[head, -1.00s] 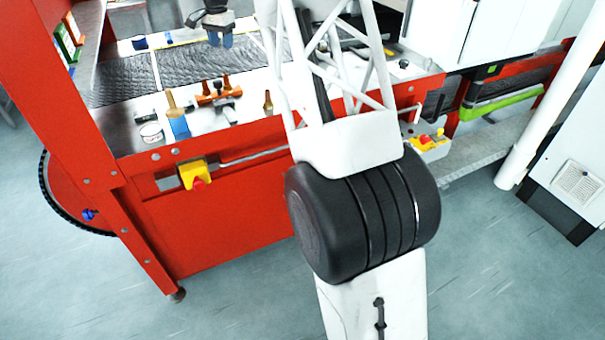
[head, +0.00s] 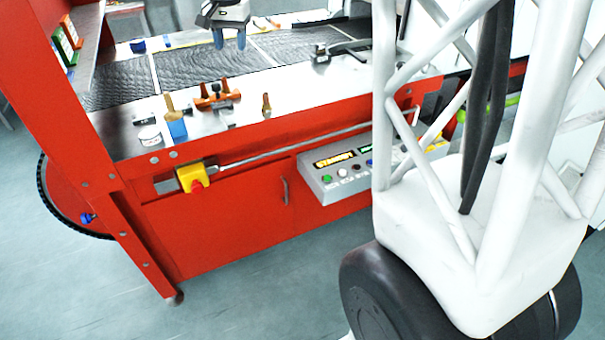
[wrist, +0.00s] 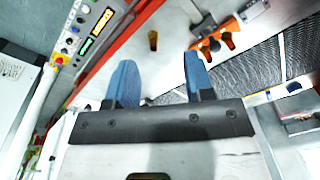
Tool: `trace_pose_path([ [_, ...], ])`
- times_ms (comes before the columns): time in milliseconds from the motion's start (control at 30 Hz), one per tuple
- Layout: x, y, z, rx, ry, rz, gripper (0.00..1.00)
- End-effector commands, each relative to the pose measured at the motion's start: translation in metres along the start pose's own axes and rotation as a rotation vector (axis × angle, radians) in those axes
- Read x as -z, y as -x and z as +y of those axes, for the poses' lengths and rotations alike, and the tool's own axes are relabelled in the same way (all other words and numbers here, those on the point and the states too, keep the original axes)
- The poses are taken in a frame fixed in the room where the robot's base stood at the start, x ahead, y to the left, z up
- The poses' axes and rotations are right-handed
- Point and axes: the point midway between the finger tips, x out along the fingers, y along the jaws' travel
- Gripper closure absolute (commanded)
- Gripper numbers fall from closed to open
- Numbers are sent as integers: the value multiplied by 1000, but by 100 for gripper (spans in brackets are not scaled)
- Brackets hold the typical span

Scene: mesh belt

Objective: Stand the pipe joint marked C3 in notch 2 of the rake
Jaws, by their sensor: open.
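My gripper (head: 229,42) hangs over the mesh belt in the head view, behind the row of small objects. Its two blue fingers are apart with nothing between them, also in the wrist view (wrist: 161,80). No C3 mark is legible. An orange piece with upright knobs (head: 217,95) lies on the front metal ledge and shows in the wrist view (wrist: 212,43). A small brown upright piece (head: 266,104) stands to its right, also in the wrist view (wrist: 153,41). I cannot tell which is the pipe joint C3, nor identify the rake or notch 2.
A blue block with a tan top (head: 176,125) and a white round tin (head: 150,135) stand on the ledge's left. A dark metal fixture (head: 322,54) sits farther right by the mesh belt (head: 205,64). The ledge right of the brown piece is mostly clear.

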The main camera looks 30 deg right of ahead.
Motion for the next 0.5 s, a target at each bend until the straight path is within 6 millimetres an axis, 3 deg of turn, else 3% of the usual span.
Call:
trace_pose_path([
  [500,-121,19,70,19,172,39,52],
])
